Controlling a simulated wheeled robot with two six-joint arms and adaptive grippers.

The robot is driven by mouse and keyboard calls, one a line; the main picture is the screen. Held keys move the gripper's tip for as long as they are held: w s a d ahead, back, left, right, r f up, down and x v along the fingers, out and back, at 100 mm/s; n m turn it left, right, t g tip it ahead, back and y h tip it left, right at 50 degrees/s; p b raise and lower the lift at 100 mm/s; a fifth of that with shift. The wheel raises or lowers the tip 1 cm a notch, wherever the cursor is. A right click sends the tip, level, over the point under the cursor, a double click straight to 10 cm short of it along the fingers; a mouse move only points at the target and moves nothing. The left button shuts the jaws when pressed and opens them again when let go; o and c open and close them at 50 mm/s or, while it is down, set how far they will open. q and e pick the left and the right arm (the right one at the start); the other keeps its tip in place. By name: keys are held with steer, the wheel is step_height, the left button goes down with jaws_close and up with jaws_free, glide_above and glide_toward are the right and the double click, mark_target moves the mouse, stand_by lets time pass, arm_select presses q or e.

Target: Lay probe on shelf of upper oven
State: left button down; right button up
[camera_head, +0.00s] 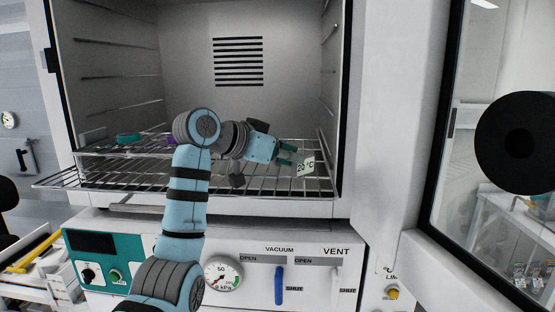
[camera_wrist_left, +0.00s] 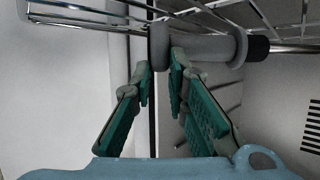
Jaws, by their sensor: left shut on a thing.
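The upper oven (camera_head: 190,60) is open, with a wire shelf (camera_head: 110,172) inside. My left arm reaches in, and its gripper (camera_head: 290,153) is over the right part of the shelf. A pale tag reading 20 °C (camera_head: 306,167) shows at its fingertips. In the left wrist view the green-padded fingers (camera_wrist_left: 163,88) are shut on a grey cylindrical probe (camera_wrist_left: 205,48) with a black end. Shelf wires (camera_wrist_left: 90,14) show close to the probe; I cannot tell whether it touches them. The fingers and tag hide most of the probe in the head view. My right gripper is not in view.
A teal round item (camera_head: 128,138) and a purple item (camera_head: 171,140) are on the shelf's left side. The glass door (camera_head: 480,170) with a black round knob (camera_head: 524,138) stands open at right. The control panel (camera_head: 255,272) is below. The shelf's front middle is clear.

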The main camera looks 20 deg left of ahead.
arm_select(q)
steer(key=shift+w+f, duration=0.1)
steer(key=shift+f, duration=0.35)
steer(key=v, duration=0.2)
steer(key=shift+s, duration=0.6)
steer(key=c, duration=1.9)
jaws_free()
steer(key=shift+f, duration=0.15)
steer(key=o, duration=0.3)
steer(key=shift+w+f, duration=0.1)
steer(key=shift+w, duration=0.35)
steer(key=shift+w+d, duration=0.2)
steer(key=shift+w, duration=0.1)
steer(key=shift+s+r, duration=0.2)
steer(key=b+v, duration=0.3)
steer(key=v, duration=0.9)
steer(key=shift+s+b, duration=0.2)
steer(key=shift+b, duration=0.15)
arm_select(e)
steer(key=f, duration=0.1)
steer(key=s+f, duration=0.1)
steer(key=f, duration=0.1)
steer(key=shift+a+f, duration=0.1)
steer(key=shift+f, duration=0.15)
